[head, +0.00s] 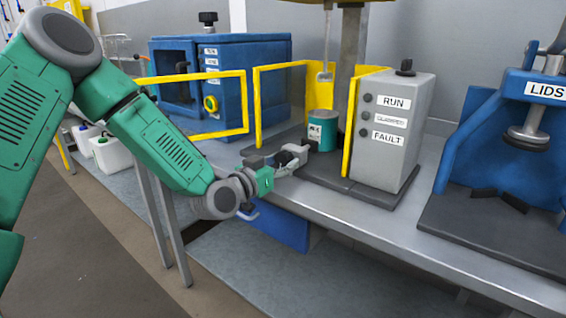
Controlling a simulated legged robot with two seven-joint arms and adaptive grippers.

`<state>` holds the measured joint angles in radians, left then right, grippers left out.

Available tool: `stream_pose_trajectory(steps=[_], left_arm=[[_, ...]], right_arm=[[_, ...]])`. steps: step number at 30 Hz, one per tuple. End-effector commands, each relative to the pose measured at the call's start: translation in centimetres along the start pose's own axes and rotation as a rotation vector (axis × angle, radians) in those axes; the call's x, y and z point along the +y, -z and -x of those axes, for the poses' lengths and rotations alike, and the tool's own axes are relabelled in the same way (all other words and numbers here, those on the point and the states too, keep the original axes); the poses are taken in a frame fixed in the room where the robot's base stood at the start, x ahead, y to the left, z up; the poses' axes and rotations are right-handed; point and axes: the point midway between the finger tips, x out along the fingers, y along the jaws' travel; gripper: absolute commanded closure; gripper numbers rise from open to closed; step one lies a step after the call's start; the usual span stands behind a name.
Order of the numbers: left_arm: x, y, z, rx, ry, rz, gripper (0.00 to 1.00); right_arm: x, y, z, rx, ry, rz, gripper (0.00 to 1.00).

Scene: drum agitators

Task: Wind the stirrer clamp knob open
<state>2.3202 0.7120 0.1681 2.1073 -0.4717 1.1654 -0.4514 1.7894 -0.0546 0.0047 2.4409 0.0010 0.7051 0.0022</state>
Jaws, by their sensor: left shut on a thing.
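My left gripper (294,158) reaches in from the left to the front of the stirrer station. It is shut on the clamp knob, which its fingers hide almost wholly. Just behind it a small green drum (322,136) with a white label stands upright on the dark base plate. The stirrer shaft (326,62) hangs above the drum. To the right, a grey control box (392,140) carries the labels RUN and FAULT, with a smaller one between them that is hard to read. My right gripper is not in view.
Yellow guard frames (204,82) stand left of the drum, and a yellow guard panel (350,130) stands between drum and control box. A blue lid press (490,125) is at the right, a blue cabinet (266,80) at the back left. The bench front (380,220) is clear.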

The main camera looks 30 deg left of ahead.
Motion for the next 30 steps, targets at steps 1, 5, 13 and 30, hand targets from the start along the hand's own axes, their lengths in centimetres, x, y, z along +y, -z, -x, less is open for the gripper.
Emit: stream_pose_trajectory(steps=[1,5,13,30], left_arm=[[-0.14,-0.04,0.03,-0.002,0.004,0.055,0.89],[-0.13,-0.03,0.02,-0.001,0.004,0.166,0.89],[-0.16,-0.03,0.01,0.000,0.004,0.201,0.89],[-0.11,-0.10,0.47,-0.002,0.003,0.198,0.40]], right_arm=[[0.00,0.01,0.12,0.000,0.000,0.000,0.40],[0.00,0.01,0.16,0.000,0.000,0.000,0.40],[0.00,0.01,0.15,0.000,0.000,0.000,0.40],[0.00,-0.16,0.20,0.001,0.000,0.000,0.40]])
